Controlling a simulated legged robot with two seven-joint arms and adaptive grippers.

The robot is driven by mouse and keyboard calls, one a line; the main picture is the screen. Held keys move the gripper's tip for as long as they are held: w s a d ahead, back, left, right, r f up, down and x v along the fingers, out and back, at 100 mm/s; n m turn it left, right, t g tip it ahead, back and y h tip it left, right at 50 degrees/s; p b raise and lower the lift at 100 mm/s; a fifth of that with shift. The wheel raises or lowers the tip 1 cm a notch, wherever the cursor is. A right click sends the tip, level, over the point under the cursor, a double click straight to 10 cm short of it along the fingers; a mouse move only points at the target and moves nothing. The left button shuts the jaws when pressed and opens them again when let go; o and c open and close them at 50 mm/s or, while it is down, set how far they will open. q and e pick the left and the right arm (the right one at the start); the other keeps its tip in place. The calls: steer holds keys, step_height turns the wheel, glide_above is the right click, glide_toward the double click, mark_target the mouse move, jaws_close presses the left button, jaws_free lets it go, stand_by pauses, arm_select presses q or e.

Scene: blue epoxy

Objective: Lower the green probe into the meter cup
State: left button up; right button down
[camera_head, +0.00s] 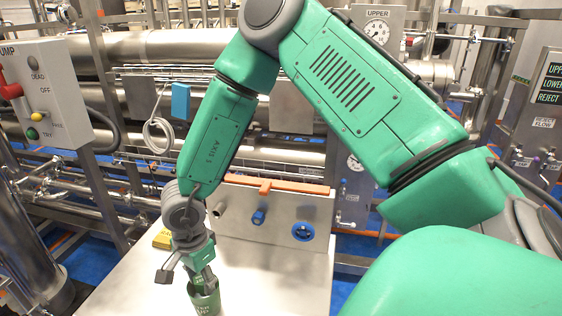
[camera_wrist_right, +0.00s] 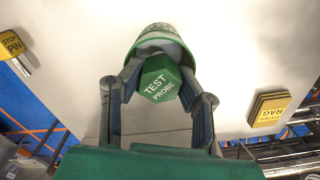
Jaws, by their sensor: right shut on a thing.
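My right gripper (camera_head: 205,280) points down over the green meter cup (camera_head: 206,304) near the front of the pale worktop. In the right wrist view, my right gripper (camera_wrist_right: 159,88) is shut on the green probe (camera_wrist_right: 158,82), whose six-sided head reads "TEST PROBE". The meter cup (camera_wrist_right: 153,31) shows behind the probe, its rim and grey inside curving around the probe's far side. The probe's lower end is hidden by its own head, so I cannot tell how deep it sits. In the head view the fingers hide the probe. My left gripper is not in view.
A yellow block (camera_head: 162,239) lies on the worktop (camera_head: 262,278) left of my wrist. A panel with blue fittings (camera_head: 302,232) stands behind. The worktop right of the cup is clear.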

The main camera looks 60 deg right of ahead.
mark_target(201, 278)
steer(key=c, duration=1.2)
jaws_free()
steer(key=shift+s+f, duration=0.2)
steer(key=shift+f, duration=0.1)
steer(key=shift+o, duration=0.5)
steer(key=shift+w, duration=0.2)
steer(key=shift+r, duration=0.2)
step_height(201, 278, up, 12)
steer(key=shift+f, duration=0.15)
steer(key=shift+d, duration=0.1)
